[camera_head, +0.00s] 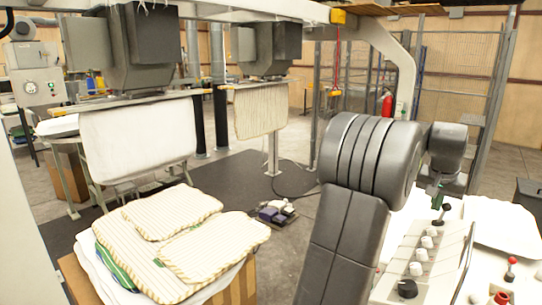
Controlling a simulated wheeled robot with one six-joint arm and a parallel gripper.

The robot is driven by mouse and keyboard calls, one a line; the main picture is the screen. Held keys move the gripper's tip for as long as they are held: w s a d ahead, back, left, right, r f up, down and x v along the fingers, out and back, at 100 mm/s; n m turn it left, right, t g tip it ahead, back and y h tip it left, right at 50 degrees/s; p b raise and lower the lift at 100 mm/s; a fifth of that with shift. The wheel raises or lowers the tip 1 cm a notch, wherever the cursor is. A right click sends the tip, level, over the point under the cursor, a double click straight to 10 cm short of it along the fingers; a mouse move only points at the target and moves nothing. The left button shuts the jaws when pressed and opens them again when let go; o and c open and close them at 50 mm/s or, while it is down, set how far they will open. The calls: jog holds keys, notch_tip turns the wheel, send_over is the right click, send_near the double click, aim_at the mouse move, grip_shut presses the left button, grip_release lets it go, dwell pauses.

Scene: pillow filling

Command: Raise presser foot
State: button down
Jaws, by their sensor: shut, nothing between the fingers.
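I cannot make out a presser foot in the head view. A light control panel (405,262) at the lower right carries a row of white knobs (421,254), a black knob (407,288) and a black-tipped lever (441,213). Red-topped levers (510,268) stand to its right. Two grey machines (147,45) hang at the back left, with pillow covers (138,138) below them. My dark arm rises in front of the panel and bends right. Its far end is near the black-tipped lever, but my gripper cannot be made out there.
Striped pillow covers (175,212) lie stacked on a box (238,284) at the lower left. A pedal unit (273,212) sits on the dark floor mat. A wire-mesh fence (455,80) stands behind. The floor between the stack and my arm is mostly free.

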jog(key=shift+r, duration=0.1)
notch_tip(320, 180, up, 6)
jog(key=a+p, duration=0.1)
jog(key=p, duration=0.4)
jog(key=shift+w+p, duration=0.4)
jog(key=shift+f, duration=0.25)
jog(key=f+b, duration=0.4)
jog(key=d+f+b, duration=0.1)
jog(key=b, duration=0.1)
jog(key=shift+s+f, duration=0.4)
jog(key=shift+r, duration=0.1)
